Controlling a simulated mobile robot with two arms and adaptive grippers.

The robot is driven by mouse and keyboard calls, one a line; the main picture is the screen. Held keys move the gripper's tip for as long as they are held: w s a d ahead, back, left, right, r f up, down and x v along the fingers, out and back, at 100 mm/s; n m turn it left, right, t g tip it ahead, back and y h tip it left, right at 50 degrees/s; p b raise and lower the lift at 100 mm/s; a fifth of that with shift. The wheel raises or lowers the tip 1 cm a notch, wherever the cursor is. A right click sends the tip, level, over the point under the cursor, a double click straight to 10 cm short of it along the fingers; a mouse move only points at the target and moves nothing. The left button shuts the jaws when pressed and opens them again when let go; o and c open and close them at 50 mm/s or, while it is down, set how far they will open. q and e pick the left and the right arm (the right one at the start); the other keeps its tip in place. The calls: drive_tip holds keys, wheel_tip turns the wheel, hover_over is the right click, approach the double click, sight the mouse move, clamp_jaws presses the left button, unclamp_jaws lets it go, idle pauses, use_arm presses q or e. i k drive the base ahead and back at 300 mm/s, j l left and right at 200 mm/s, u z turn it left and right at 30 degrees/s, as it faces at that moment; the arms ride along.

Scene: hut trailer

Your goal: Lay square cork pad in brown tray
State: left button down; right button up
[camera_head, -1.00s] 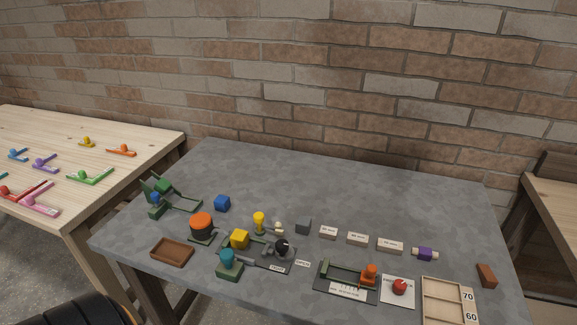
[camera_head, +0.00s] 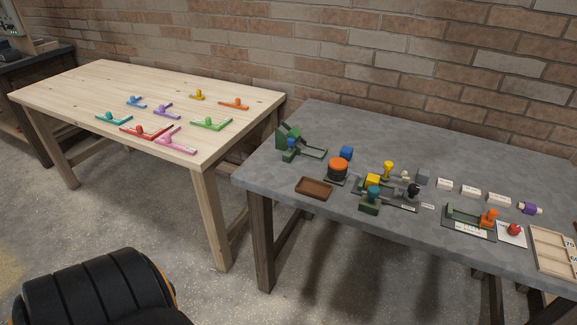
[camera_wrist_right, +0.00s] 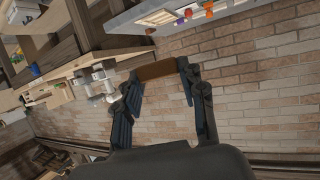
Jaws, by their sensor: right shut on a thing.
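The brown tray (camera_head: 314,188) sits empty at the front left of the grey table in the head view. In the right wrist view my right gripper (camera_wrist_right: 159,72) is shut on a flat brown piece, which I take for the square cork pad (camera_wrist_right: 156,70); it shows nearly edge-on between the fingertips. The gripper is held clear of the table, with a brick wall behind it. The right gripper is outside the head view. My left gripper is in neither view.
A wooden table (camera_head: 80,92) with several coloured pieces stands to the left. A floor gap separates the tables.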

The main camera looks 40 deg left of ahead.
sight(313, 189)
drive_tip(key=k+u, duration=0.1)
drive_tip(key=u, duration=1.5)
